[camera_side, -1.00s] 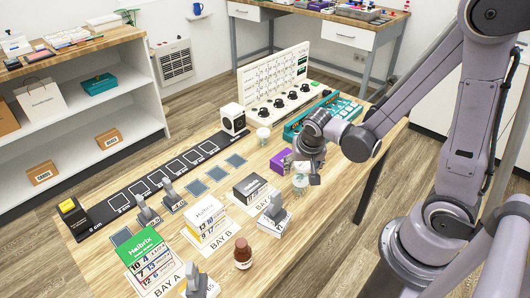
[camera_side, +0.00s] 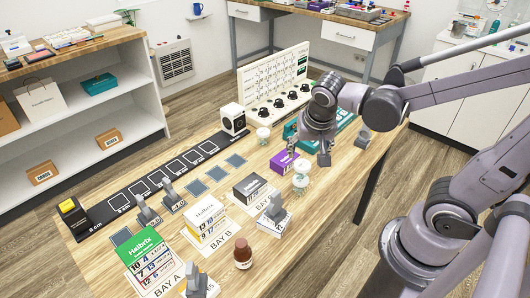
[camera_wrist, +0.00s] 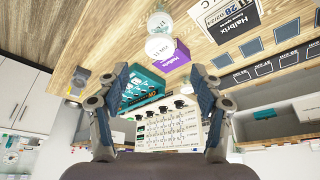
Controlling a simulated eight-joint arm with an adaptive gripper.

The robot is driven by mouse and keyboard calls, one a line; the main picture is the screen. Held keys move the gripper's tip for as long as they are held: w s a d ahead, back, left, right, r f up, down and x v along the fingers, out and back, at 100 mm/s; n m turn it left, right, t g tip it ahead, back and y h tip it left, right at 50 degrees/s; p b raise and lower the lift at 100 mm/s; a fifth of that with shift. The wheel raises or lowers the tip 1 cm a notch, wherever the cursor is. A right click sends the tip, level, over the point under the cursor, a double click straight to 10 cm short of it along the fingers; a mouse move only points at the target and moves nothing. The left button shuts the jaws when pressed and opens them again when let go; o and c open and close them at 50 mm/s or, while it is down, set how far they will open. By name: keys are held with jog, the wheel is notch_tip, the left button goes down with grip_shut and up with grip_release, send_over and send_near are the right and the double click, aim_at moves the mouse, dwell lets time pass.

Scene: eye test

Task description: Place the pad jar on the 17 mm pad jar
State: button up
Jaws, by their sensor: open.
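A small clear jar with a white lid (camera_side: 301,167) stands on a second, similar jar (camera_side: 300,184) in front of the purple box. The upper jar appears upright and resting on the lower one. In the wrist view the upper jar's round white lid (camera_wrist: 160,47) faces me, with the lower jar (camera_wrist: 160,21) behind it; I cannot read the lid marking surely. Another white-lidded jar (camera_side: 263,136) stands alone farther back. My gripper (camera_side: 308,156) is open and empty, above and behind the stacked jars, clear of them. Its spread fingers also show in the wrist view (camera_wrist: 160,75).
The purple box (camera_side: 283,160) stands close behind the stack. A teal tray (camera_side: 291,131) lies beyond my gripper, before the white panel with black knobs (camera_side: 275,92).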

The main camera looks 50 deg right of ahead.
jog(key=a+r+n+t+y, duration=0.1)
jog(key=n, duration=0.2)
jog(key=s+a+r+n+t+y, duration=0.1)
jog(key=r+n, duration=0.1)
jog(key=n, duration=0.1)
jog(key=a+r+n+t+y, duration=0.1)
jog(key=n+t, duration=0.1)
jog(key=n, duration=0.1)
jog(key=shift+s+a+r, duration=0.2)
jog(key=shift+s+r, duration=0.05)
jog(key=shift+s, duration=0.1)
